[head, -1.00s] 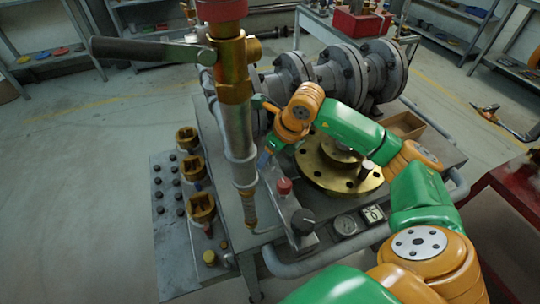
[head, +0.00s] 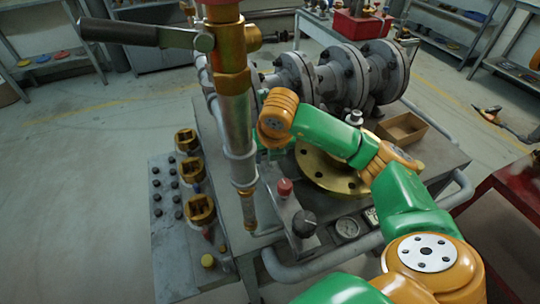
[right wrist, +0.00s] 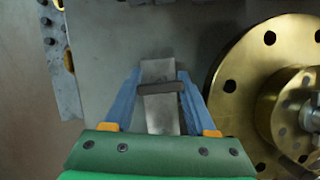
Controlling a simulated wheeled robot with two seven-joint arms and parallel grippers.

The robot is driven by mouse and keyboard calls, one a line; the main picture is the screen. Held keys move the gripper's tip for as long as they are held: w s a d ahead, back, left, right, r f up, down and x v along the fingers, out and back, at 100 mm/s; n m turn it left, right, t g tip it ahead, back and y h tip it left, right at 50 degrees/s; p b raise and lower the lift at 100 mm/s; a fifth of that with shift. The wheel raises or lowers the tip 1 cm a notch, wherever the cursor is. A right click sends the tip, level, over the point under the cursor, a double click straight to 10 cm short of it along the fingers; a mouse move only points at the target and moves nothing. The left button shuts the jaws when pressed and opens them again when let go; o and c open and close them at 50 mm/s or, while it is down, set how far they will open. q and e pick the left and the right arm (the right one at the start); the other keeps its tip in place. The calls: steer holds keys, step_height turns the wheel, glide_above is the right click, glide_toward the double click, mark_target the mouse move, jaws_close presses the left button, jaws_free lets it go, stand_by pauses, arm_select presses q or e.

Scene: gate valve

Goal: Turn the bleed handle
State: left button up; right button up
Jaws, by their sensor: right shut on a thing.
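In the right wrist view, my right gripper (right wrist: 159,78) has its blue fingers on both sides of a grey flat bar that looks like the bleed handle (right wrist: 159,105). The gripper is shut on it. A dark cross-piece (right wrist: 161,88) lies across the bar. In the head view my right arm reaches in from the right, and its orange wrist (head: 277,118) is just right of the upright pipe (head: 238,130). The fingers and the bar are hidden there. My left gripper is not in view.
A black-gripped lever (head: 130,33) sticks out left from the pipe top. A brass flange (right wrist: 243,75) lies beside the gripper. A red knob (head: 285,187) and black knob (head: 304,223) stand in front. Grey flanged pipework (head: 345,78) is behind. Brass sockets (head: 200,208) stand left.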

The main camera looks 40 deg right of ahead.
stand_by(0.4)
steer(key=o, duration=1.4)
steer(key=shift+c, duration=0.2)
steer(key=p+v, duration=0.1)
steer(key=v, duration=0.6)
